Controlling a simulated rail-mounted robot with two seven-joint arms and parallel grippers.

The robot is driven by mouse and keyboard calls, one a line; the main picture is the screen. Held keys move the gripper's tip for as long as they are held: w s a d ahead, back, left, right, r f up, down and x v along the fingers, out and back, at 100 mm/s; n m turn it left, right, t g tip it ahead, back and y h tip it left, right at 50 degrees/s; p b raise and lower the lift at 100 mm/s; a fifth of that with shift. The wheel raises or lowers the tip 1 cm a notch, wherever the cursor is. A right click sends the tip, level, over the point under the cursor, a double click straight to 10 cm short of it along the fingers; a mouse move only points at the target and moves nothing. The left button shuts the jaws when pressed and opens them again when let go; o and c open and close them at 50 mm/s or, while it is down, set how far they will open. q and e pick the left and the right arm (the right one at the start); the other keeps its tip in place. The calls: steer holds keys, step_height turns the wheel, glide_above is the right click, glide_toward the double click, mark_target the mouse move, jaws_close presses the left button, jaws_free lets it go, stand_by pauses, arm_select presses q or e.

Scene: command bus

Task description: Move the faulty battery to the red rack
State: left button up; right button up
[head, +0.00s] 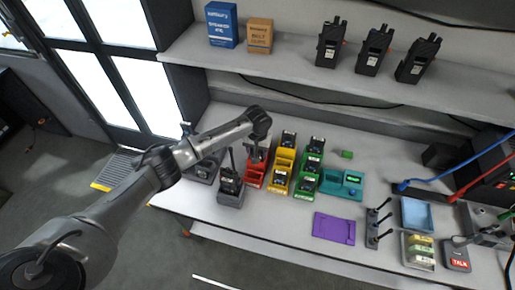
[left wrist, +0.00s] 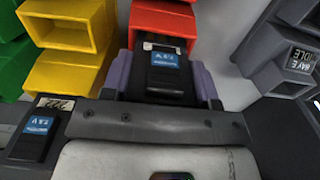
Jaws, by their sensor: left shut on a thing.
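My left gripper (head: 256,152) reaches over the red rack (head: 250,181) in the head view. In the left wrist view the gripper (left wrist: 164,88) is shut, its purple-padded fingers on either side of a dark battery (left wrist: 166,84) with a blue label. The battery lies in front of a red slot of the red rack (left wrist: 163,22); I cannot tell whether it rests in the rack or is held above it. In the head view the arm and gripper hide the held battery. My right gripper is not in view.
The yellow rack (head: 280,172) and green rack (head: 308,178) stand right of the red one, with batteries in them. A shelf with radios (head: 374,50) overhangs the back.

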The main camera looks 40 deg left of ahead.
arm_select(q)
steer(key=shift+f, duration=0.15)
stand_by(0.7)
steer(key=o, duration=1.1)
step_height(320, 180, up, 13)
steer(key=shift+f+p, duration=0.1)
steer(key=shift+p, duration=0.2)
steer(key=shift+r, duration=0.45)
